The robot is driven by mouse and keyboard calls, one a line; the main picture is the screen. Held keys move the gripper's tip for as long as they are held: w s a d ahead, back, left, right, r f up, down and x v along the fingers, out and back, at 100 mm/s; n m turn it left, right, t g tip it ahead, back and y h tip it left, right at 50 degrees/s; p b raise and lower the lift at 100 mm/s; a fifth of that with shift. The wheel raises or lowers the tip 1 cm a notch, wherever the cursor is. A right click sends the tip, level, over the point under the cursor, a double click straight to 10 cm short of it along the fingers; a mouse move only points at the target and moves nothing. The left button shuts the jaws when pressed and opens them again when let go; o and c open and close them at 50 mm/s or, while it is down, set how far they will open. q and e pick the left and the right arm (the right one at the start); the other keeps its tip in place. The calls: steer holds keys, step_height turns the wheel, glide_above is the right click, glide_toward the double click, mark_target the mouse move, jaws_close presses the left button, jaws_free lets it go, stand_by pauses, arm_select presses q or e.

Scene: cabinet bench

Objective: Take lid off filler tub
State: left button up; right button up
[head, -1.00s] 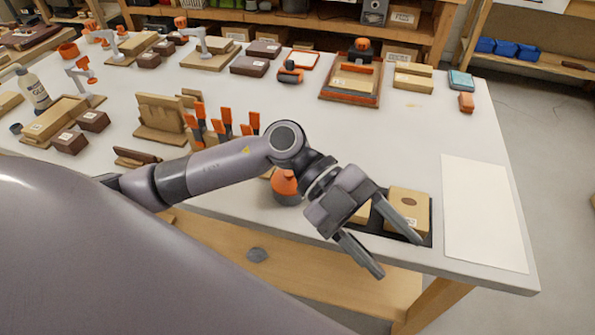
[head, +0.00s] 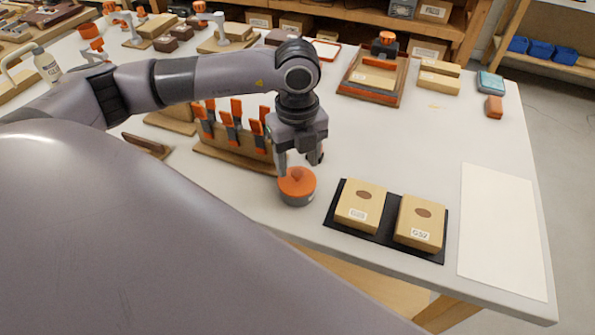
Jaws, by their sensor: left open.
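The filler tub (head: 296,199) is a small round grey tub near the front edge of the bench. Its orange lid (head: 297,181), with a raised knob in the middle, sits on top. My left gripper (head: 300,163) points down just above the lid, its two fingers apart with nothing between them. One finger is near the lid's left edge; whether it touches the lid I cannot tell. My right gripper is out of the frame.
A black mat (head: 333,215) with two wooden blocks (head: 360,205) lies right of the tub. A white sheet (head: 503,235) lies further right. The bench middle is clear.

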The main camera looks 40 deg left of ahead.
mark_target(297, 177)
arm_select(q)
steer(key=shift+f, duration=1.25)
jaws_close()
